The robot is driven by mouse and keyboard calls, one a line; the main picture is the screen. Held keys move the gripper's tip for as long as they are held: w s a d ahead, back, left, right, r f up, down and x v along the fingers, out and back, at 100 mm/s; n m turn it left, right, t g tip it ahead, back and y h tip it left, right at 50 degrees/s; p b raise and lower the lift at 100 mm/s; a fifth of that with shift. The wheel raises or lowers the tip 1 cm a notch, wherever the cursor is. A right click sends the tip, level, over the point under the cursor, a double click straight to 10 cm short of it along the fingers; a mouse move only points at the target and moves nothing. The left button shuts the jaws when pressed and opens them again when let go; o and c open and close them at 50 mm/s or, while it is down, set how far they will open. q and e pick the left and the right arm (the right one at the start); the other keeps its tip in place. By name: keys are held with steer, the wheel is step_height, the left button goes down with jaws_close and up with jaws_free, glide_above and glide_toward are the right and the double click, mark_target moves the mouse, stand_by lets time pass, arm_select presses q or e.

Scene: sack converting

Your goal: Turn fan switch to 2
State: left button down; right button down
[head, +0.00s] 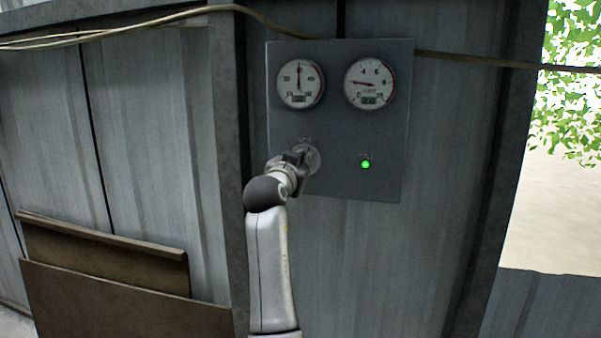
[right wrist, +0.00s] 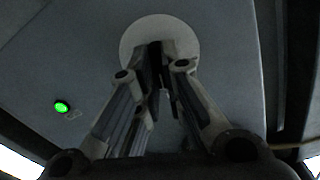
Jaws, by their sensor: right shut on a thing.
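The grey control panel (head: 340,120) is fixed to the corrugated wall. The fan switch's round plate (head: 314,158) sits at its lower left, mostly behind my right gripper (head: 303,157). In the right wrist view the pale round plate (right wrist: 184,30) shows beyond my right gripper (right wrist: 160,75), whose fingers are closed together on the dark knob in front of it. The knob's pointer and the position numbers are hidden or too small to read. My left gripper is not in view.
Two round gauges, left (head: 300,84) and right (head: 369,82), sit above the switch. A lit green lamp (head: 365,164) is to its right. A cable (head: 440,56) runs along the wall. Brown boards (head: 110,300) lean at the lower left. An opening with foliage is at the right.

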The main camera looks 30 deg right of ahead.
steer(key=shift+m, duration=0.5)
steer(key=c, duration=1.6)
jaws_free()
steer(key=shift+o, duration=0.2)
steer(key=v, duration=0.7)
steer(key=shift+s+a, duration=0.15)
steer(key=shift+s, duration=0.05)
